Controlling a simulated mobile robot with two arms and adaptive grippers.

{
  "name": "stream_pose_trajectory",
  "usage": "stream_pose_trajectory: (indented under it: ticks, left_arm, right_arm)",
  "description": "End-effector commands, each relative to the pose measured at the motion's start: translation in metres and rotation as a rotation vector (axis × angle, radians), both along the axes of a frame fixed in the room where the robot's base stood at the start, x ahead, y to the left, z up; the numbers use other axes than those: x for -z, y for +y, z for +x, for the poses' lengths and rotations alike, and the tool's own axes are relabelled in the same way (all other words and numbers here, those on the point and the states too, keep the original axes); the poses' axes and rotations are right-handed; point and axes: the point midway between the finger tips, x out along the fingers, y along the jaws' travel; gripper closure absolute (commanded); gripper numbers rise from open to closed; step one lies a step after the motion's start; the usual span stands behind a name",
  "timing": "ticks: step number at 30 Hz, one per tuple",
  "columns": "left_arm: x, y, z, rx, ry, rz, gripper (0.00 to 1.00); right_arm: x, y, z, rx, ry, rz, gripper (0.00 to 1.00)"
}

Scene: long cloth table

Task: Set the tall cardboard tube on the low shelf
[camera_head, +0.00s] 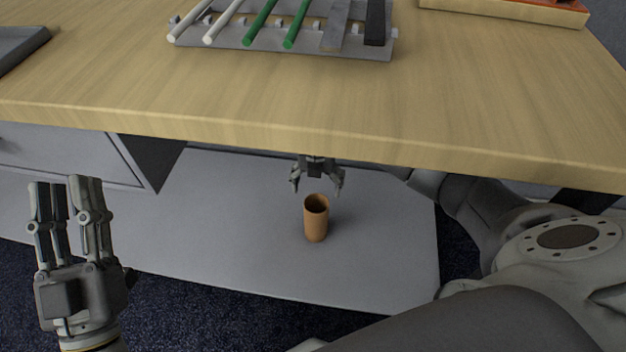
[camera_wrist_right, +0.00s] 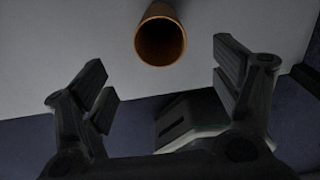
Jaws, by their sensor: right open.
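The cardboard tube (camera_head: 316,222) is brown and stands upright on the grey low shelf (camera_head: 220,225) under the table. My right gripper (camera_head: 317,190) is open and empty, just behind and above the tube's top, under the table edge. In the right wrist view the tube (camera_wrist_right: 160,38) shows its open end beyond the spread fingers (camera_wrist_right: 165,85), apart from them. My left gripper (camera_head: 66,185) is at the lower left, in front of the shelf, with its fingers pointing up, a gap between them and nothing held.
The wooden table top (camera_head: 300,100) overhangs the shelf. On it are a grey rack (camera_head: 290,40) with white and green rods, a grey tray (camera_head: 20,45) at left and a wooden box (camera_head: 510,10) at right. Shelf space is clear left of the tube.

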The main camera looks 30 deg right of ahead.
Motion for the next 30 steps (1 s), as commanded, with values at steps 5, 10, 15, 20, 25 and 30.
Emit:
stream_pose_trajectory:
  ticks: [5, 10, 15, 20, 25, 30]
  left_arm:
    - [0.017, 0.000, 0.011, -0.006, 0.115, 0.033, 0.70]
    - [0.028, 0.000, 0.016, -0.010, 0.172, 0.049, 0.70]
    - [0.031, 0.000, 0.017, -0.011, 0.186, 0.053, 0.70]
    - [0.030, 0.000, 0.017, -0.011, 0.185, 0.052, 0.70]
    - [0.030, 0.000, 0.017, -0.011, 0.184, 0.052, 0.70]
    - [0.030, 0.000, 0.017, -0.011, 0.184, 0.052, 0.70]
  right_arm:
    - [-0.009, -0.006, 0.002, 0.001, -0.001, -0.001, 0.16]
    - [-0.011, -0.008, 0.002, -0.001, -0.001, 0.003, 0.16]
    - [-0.004, 0.041, -0.010, -0.082, -0.005, 0.159, 0.16]
    - [-0.022, 0.165, -0.050, -0.242, -0.051, 0.601, 0.16]
    - [-0.104, 0.274, -0.098, -0.294, -0.162, 1.152, 0.16]
    - [-0.211, 0.310, -0.121, -0.157, -0.309, 1.641, 0.16]
